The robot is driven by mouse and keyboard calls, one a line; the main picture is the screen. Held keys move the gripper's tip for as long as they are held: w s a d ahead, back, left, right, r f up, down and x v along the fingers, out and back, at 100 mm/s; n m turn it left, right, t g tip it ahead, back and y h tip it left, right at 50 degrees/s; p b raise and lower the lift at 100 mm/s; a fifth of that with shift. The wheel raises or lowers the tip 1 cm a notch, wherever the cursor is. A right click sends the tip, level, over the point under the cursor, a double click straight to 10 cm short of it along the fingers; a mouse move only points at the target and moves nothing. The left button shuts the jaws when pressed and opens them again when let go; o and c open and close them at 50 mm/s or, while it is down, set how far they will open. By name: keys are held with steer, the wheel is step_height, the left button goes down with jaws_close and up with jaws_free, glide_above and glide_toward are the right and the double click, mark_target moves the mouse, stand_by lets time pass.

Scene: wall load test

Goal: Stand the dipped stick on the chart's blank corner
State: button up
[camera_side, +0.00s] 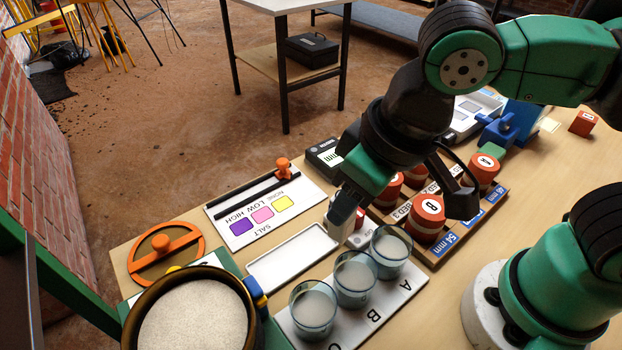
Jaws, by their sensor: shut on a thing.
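My gripper (346,212) points down between the white tray and the red-topped blocks, above the back of the glasses. Its pale fingers are shut, and the stick between them is almost wholly hidden from this side. The salt chart (259,212) lies to the left of my gripper, a white card with purple, pink and yellow squares marked HIGH, LOW and NONE. Dark strips run along its far side, and an orange knob (283,166) stands at its far right corner. Three glasses of cloudy liquid, A (392,252), B (355,280) and C (314,310), stand in front.
An empty white tray (293,258) lies between the chart and the glasses. A large bowl of pale grains (195,318) stands front left, beside an orange ring (166,253). A dark meter (323,157) stands behind.

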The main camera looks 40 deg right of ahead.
steer(key=w+d+f+m+h, duration=0.1)
steer(key=w+d+f+m, duration=0.15)
steer(key=w, duration=0.55)
steer(key=w+d+f+m+h, duration=0.1)
steer(key=w+d+m, duration=0.15)
steer(key=w, duration=0.55)
steer(key=shift+d+f, duration=0.1)
steer(key=shift+f, duration=3.05)
steer(key=shift+f, duration=0.2)
steer(key=o, duration=1)
steer(key=shift+c, duration=0.9)
step_height(320, 180, up, 7)
